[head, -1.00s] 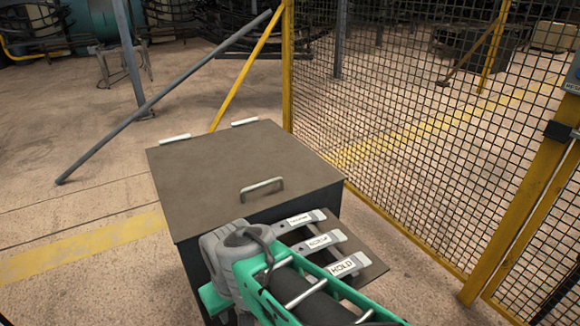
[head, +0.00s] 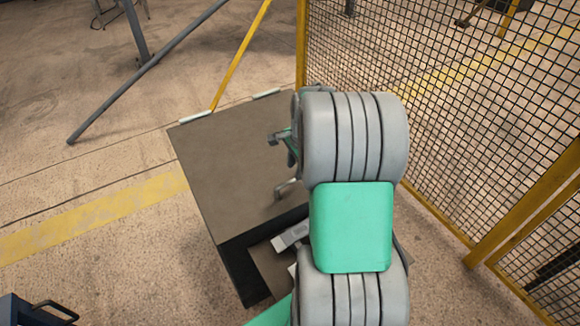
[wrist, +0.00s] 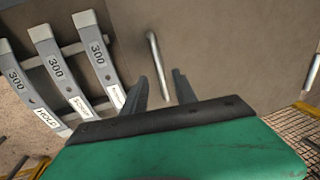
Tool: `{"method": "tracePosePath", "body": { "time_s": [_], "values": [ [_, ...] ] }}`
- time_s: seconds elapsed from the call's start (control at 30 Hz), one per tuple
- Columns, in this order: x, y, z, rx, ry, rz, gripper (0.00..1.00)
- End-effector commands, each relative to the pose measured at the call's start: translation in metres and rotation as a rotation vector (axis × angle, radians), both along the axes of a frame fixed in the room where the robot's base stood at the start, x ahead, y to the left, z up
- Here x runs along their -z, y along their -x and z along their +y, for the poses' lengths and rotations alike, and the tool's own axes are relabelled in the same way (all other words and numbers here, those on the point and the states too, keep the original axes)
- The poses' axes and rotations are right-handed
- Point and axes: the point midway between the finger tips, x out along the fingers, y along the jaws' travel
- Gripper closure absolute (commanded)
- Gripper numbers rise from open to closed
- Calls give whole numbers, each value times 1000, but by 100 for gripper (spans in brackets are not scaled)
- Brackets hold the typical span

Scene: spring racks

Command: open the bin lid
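The bin (head: 243,270) is a dark box with a flat brown lid (head: 225,160), which lies shut. A metal bar handle (head: 284,190) stands near the lid's front edge, mostly hidden by my arm in the head view. In the wrist view the handle (wrist: 157,68) shows fully, its lower end between my two dark fingers. My gripper (wrist: 160,78) is open and empty, facing the lid (wrist: 225,40). I cannot tell how far the fingers are above the lid. In the head view my gripper (head: 280,138) shows only in part, over the lid's right side.
Two pale hinges, one the left hinge (head: 196,117), line the lid's back edge. A yellow-framed mesh fence (head: 450,100) stands close on the right. Floor on the left is open.

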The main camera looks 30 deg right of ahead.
Motion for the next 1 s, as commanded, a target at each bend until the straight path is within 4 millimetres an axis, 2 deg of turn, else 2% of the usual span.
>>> {"method": "tracePosePath", "body": {
  "time_s": [0.1,0.3,0.57,1.0],
  "values": [
    [25,-3,-1,2,-2,3,66],
    [51,-9,-1,0,1,1,66],
    [55,-11,0,-4,2,-1,66],
    [54,-11,0,-5,2,-1,100]
  ]
}}
